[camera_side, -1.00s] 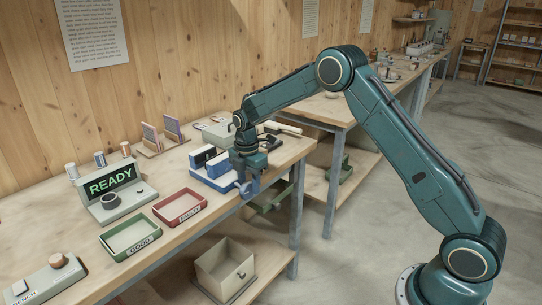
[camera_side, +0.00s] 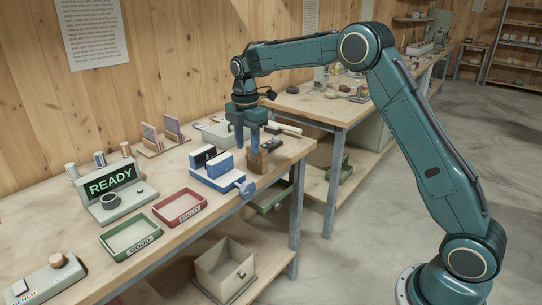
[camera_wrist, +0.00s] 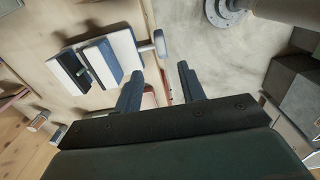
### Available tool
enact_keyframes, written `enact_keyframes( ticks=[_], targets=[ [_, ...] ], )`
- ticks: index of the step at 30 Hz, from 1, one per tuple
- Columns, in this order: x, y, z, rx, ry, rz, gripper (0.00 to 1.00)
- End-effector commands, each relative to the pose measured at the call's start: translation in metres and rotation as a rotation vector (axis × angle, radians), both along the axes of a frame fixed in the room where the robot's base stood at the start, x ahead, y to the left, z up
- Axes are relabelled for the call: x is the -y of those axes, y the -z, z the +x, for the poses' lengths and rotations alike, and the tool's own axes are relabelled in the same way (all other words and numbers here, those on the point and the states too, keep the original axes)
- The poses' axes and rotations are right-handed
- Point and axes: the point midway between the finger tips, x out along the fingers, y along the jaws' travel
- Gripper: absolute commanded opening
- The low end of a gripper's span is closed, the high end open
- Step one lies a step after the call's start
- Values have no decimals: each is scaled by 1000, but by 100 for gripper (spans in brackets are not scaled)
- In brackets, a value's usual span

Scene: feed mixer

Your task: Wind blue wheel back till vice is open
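The vice (camera_side: 213,178) stands on the bench, blue with pale jaws. In the wrist view the vice (camera_wrist: 97,62) shows a gap between its two jaws, with a small dark piece in it that I cannot identify. The blue wheel (camera_side: 247,189) sits at the vice's right end, by the bench's front edge; the wheel also shows in the wrist view (camera_wrist: 159,43). My gripper (camera_side: 247,147) is raised above the bench, behind and clear of the wheel. In the wrist view its two fingers (camera_wrist: 160,86) are apart with nothing held between them.
A red tray (camera_side: 161,218) and a green tray (camera_side: 104,245) lie left of the vice. A display reading READY (camera_side: 108,184) stands behind them.

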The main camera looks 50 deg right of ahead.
Motion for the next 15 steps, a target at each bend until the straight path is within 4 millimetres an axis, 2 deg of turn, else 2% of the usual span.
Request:
enact_keyframes(
  ticks=[1, 15],
  targets=[
    [0, -8, 0, 3, 0, 0, 40],
    [-11, -49, -36, 61, 186, 0, 40]
  ],
)
